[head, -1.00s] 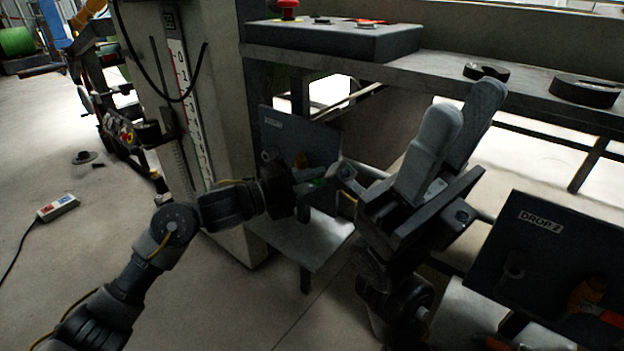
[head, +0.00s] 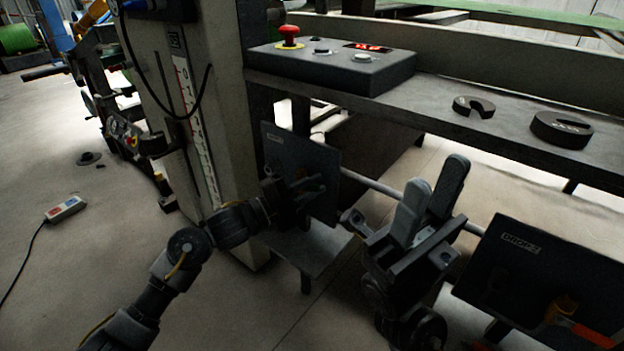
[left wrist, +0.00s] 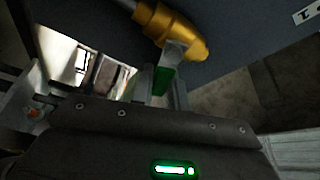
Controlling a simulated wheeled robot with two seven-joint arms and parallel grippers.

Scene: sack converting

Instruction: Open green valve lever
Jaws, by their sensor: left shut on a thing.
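The brass valve (left wrist: 170,30) sits on a pipe in front of a dark panel, in the left wrist view. Its green lever (left wrist: 163,80) lies between the fingers of my left gripper (left wrist: 160,88), which is shut on it. In the head view my left gripper (head: 314,187) is at the left dark panel (head: 325,160), and the gripper covers the lever there. My right gripper (head: 430,195) is open and empty, fingers pointing up, in the space between the two panels.
The right panel, marked DROP 2 (head: 490,265), carries a valve with an orange lever (head: 590,335). A control box with a red button (head: 289,36) stands on the grey shelf (head: 440,115), beside two dark slotted discs. A pendant (head: 65,208) lies on the floor.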

